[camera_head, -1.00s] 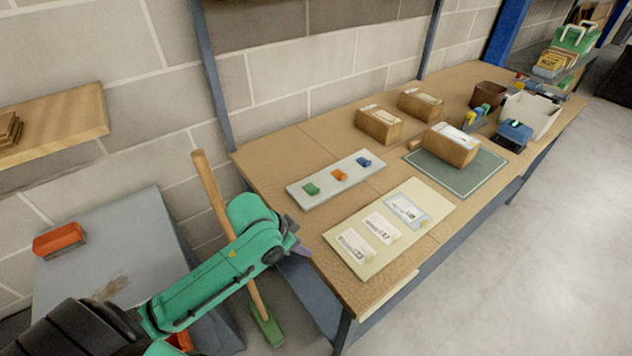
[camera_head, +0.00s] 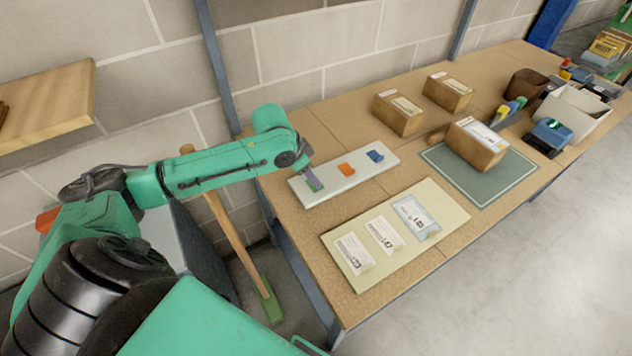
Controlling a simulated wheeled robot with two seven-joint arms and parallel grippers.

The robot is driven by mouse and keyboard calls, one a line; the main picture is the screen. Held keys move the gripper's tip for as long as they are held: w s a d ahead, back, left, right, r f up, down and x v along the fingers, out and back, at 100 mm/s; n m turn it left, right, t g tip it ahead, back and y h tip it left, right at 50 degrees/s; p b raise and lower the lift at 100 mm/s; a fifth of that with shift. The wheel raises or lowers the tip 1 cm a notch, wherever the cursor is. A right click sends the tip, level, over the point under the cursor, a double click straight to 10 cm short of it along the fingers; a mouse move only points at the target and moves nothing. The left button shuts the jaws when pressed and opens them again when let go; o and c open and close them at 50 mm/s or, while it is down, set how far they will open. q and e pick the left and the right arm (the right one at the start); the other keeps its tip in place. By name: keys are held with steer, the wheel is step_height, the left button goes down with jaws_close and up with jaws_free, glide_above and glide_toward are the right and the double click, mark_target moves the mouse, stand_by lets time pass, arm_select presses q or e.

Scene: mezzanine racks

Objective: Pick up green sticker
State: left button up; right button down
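A pale strip (camera_head: 345,178) lies on the wooden workbench. On it are a blue sticker (camera_head: 375,155), an orange sticker (camera_head: 345,169) and, at the left end, the green sticker (camera_head: 317,188). The fingers cover most of the sticker. I cannot tell whether they are open or shut, or whether they touch it. My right gripper is not in view.
A cream board (camera_head: 335,241) with several white labels lies in front of the strip. Cardboard boxes (camera_head: 399,113) stand behind, and another box (camera_head: 474,144) sits on a green mat (camera_head: 439,162). A wooden-handled broom (camera_head: 228,222) leans at the bench's left end.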

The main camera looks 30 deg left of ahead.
mark_target(321, 188)
arm_select(q)
steer(key=p+x, duration=0.1)
steer(key=x, duration=0.3)
steer(key=shift+w+d+f, duration=0.1)
steer(key=shift+w+f, duration=0.1)
steer(key=shift+f, duration=0.2)
steer(key=c, duration=0.6)
jaws_close()
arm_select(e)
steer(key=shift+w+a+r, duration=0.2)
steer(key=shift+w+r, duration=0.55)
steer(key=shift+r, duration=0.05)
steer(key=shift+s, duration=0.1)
